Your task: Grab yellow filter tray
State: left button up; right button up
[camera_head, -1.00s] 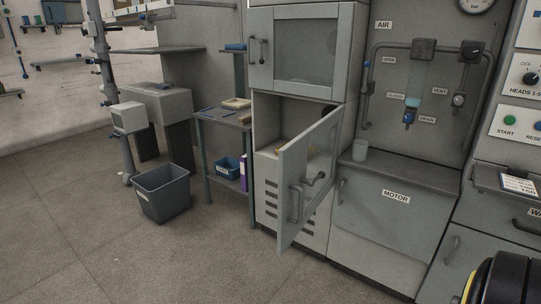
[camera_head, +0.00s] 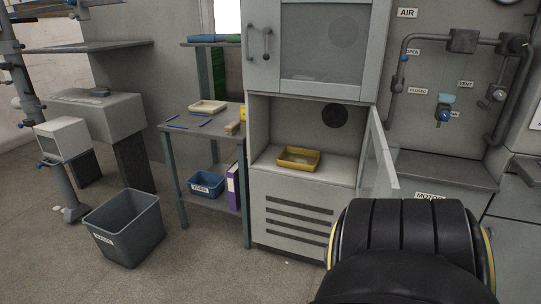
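The yellow filter tray (camera_head: 299,158) is a shallow rectangular tray. It sits on the floor of an open compartment in the grey cabinet (camera_head: 290,205), near the middle of the view. The compartment's door (camera_head: 384,150) stands swung open to the right. A black, rounded part of my own arm fills the lower right and covers part of the door and the area under the motor panel. Neither gripper's fingers show in this view. Nothing touches the tray.
A side table (camera_head: 186,130) left of the cabinet holds a cream tray (camera_head: 207,107) and small tools. A blue bin (camera_head: 206,185) and a purple binder (camera_head: 234,187) are on its lower shelf. A grey waste bin (camera_head: 126,229) stands on the floor. Floor before the cabinet is partly clear.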

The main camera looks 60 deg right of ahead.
aim_at(292, 158)
jog(key=z, duration=0.5)
jog(key=i, duration=1.55)
jog(key=z, duration=1.15)
